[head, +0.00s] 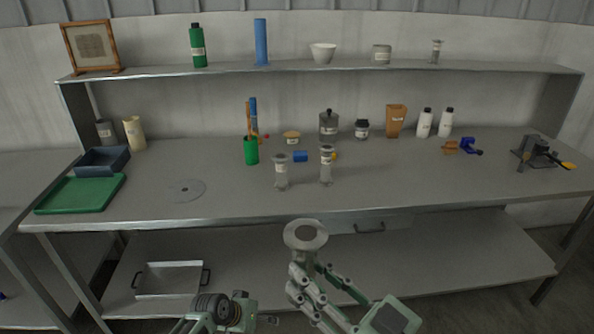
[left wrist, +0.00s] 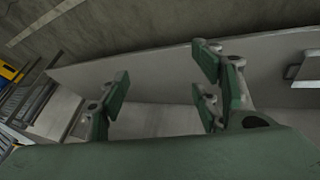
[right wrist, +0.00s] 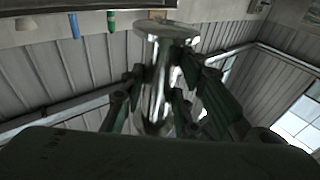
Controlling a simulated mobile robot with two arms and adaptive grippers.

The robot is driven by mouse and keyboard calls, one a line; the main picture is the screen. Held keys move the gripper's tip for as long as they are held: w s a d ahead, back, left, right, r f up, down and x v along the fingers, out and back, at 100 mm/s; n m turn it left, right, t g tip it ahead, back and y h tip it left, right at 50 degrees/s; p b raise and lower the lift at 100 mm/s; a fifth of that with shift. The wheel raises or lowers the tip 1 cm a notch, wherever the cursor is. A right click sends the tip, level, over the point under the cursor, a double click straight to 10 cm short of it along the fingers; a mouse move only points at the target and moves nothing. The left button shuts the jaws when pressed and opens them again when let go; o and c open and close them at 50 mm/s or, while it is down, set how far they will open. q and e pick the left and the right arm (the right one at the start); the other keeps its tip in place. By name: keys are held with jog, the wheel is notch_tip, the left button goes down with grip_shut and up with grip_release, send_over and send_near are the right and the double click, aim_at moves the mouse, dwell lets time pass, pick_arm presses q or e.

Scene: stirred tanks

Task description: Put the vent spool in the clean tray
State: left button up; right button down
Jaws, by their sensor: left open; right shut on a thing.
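My right gripper (head: 304,275) is shut on a metal spool (head: 306,236) with round flanges, held in front of the bench's front edge. The spool also shows shiny between the fingers in the right wrist view (right wrist: 158,85). I cannot read a label on it. Two similar labelled spools stand upright on the bench, one at left (head: 281,173) and one at right (head: 326,168). A green tray (head: 80,193) lies empty at the bench's left end; I cannot tell whether it is the clean tray. My left gripper (left wrist: 163,88) is open and empty, low before the bench.
A dark blue bin (head: 103,161) stands behind the green tray. A flat grey disc (head: 186,190) lies right of it. A green cup (head: 251,151) and bottles stand farther back. A metal pan (head: 169,280) sits on the lower shelf. The front right of the bench is clear.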

pick_arm(q)
jog(key=w+d+r+m+h, duration=0.1)
jog(key=w+d+r, duration=0.25)
jog(key=r, duration=0.55)
jog(key=w+d+r+m+h, duration=0.1)
jog(key=w+d+r+m, duration=0.2)
jog(key=r, duration=0.7)
jog(key=d+r+g, duration=0.1)
jog(key=d+r, duration=0.3)
jog(key=r, duration=0.5)
notch_tip(320, 180, up, 33)
jog(key=m+g+y, duration=0.3)
jog(key=m+y, duration=0.2)
jog(key=m, duration=0.6)
send_over(305, 232)
jog(key=shift+w+a, duration=0.2)
jog(key=shift+a, duration=0.1)
pick_arm(e)
jog(key=shift+s, duration=0.1)
pick_arm(q)
jog(key=shift+s+a+r, duration=0.15)
jog(key=shift+s+a, duration=0.05)
jog(key=shift+s, duration=0.1)
jog(key=f, duration=0.4)
jog(key=d+f, duration=0.1)
jog(key=f, duration=0.6)
jog(key=shift+d+f, duration=0.15)
jog(key=shift+f, duration=0.25)
